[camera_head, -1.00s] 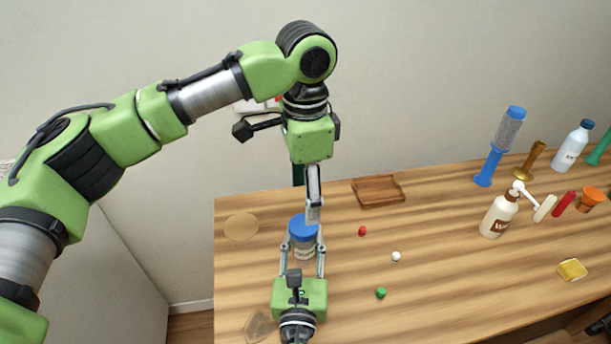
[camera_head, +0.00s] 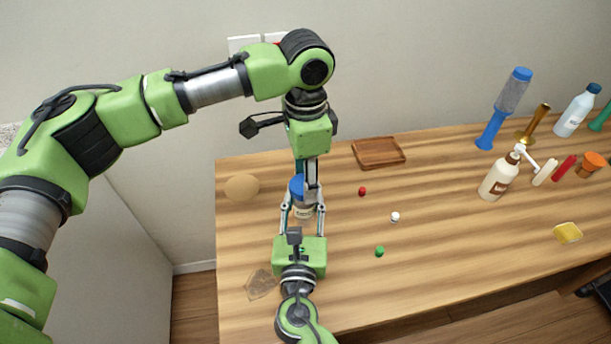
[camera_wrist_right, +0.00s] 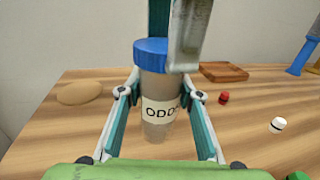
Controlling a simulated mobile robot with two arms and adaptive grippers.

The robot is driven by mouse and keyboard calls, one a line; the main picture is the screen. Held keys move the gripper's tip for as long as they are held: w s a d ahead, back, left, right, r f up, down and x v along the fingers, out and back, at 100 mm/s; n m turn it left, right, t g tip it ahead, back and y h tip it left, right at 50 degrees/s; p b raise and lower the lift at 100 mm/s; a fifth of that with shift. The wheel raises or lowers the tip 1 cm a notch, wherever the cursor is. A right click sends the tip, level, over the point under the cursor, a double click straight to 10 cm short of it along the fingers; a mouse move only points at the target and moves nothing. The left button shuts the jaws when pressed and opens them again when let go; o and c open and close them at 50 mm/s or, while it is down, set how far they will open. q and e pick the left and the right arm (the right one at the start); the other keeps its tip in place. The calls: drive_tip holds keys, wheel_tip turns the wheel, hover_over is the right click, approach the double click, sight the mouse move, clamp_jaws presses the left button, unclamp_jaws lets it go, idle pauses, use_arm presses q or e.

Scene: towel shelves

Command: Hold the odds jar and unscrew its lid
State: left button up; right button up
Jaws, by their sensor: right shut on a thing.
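The odds jar (camera_head: 303,211), a clear jar with a blue lid (camera_head: 296,188), stands upright on the table. Its label (camera_wrist_right: 159,112) reads "ODD", the rest being covered. My right gripper (camera_head: 303,209) is shut on the jar's body, one finger on each side; both fingers show in the right wrist view. My left gripper (camera_head: 311,178) points down from above at the lid. In the right wrist view one grey finger overlaps the lid's right front and a teal finger stands behind it. Whether they touch the lid I cannot tell.
A wooden tray (camera_head: 378,153) lies behind right of the jar. Red (camera_head: 362,191), white (camera_head: 395,217) and green (camera_head: 379,251) small pieces lie to the right. A pump bottle (camera_head: 498,178) and other items stand further right.

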use_arm(q)
drive_tip(key=o, duration=0.3)
drive_tip(key=c, duration=0.5)
drive_tip(key=n, duration=0.4)
drive_tip(key=shift+w+a+n, duration=0.1)
drive_tip(key=shift+n, duration=0.9)
drive_tip(key=n, duration=0.2)
drive_tip(key=shift+n, duration=0.3)
drive_tip(key=n, duration=0.3)
drive_tip(key=shift+w+a, duration=0.1)
drive_tip(key=shift+w, duration=0.05)
drive_tip(key=shift+n, duration=0.3)
